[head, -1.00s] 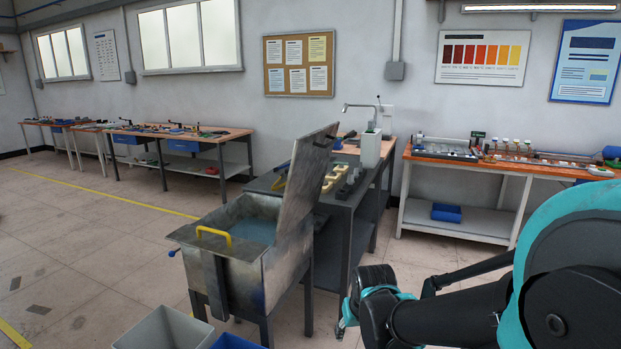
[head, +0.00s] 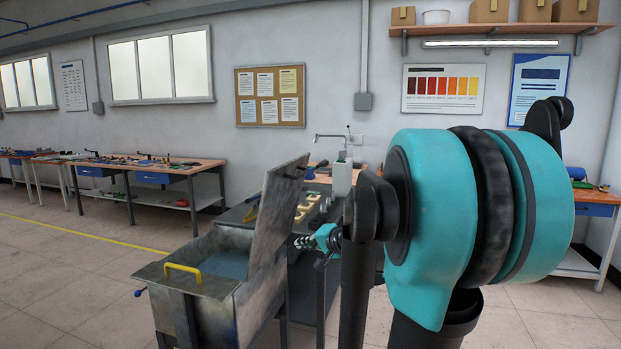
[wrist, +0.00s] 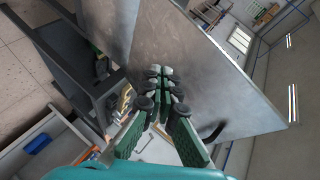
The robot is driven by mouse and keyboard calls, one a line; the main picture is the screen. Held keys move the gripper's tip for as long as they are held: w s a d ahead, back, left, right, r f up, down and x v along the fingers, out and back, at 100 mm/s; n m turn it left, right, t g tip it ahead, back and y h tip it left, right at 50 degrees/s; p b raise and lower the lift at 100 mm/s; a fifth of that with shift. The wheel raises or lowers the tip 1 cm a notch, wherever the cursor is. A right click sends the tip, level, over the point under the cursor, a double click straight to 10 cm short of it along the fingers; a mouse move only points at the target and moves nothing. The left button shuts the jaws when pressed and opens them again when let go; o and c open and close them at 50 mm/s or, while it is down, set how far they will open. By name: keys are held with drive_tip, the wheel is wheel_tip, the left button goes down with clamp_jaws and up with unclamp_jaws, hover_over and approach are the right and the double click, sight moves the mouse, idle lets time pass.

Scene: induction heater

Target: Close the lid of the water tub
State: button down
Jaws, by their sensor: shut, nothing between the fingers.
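The metal water tub (head: 205,305) stands on dark legs at the lower middle of the head view. It has a yellow handle on its front rim and water inside. Its lid (head: 276,212) stands open, tilted upright on the right side of the tub. In the wrist view the lid (wrist: 215,70) is a large grey plate just beyond the fingers. My gripper (wrist: 165,78) has its green fingers together and empty. In the head view my gripper (head: 312,242) is right of the lid, on its outer side. Whether the fingertips touch the lid cannot be told.
A dark work table (head: 305,262) with moulds and a tap-like fixture stands behind and right of the tub, close to my arm. Long benches (head: 150,172) line the wall at left. The floor (head: 60,270) left of the tub is open.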

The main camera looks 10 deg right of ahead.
drive_tip(key=w+d+r+m+t+h, duration=0.2)
drive_tip(key=w+d+r+m+t, duration=0.55)
drive_tip(key=d+r, duration=0.7)
drive_tip(key=w+a, duration=0.3)
drive_tip(key=w, duration=0.4)
drive_tip(key=w+a+r+g, duration=0.1)
drive_tip(key=w+a, duration=0.3)
drive_tip(key=w, duration=0.2)
drive_tip(key=shift+w, duration=0.4)
drive_tip(key=shift+r, duration=0.1)
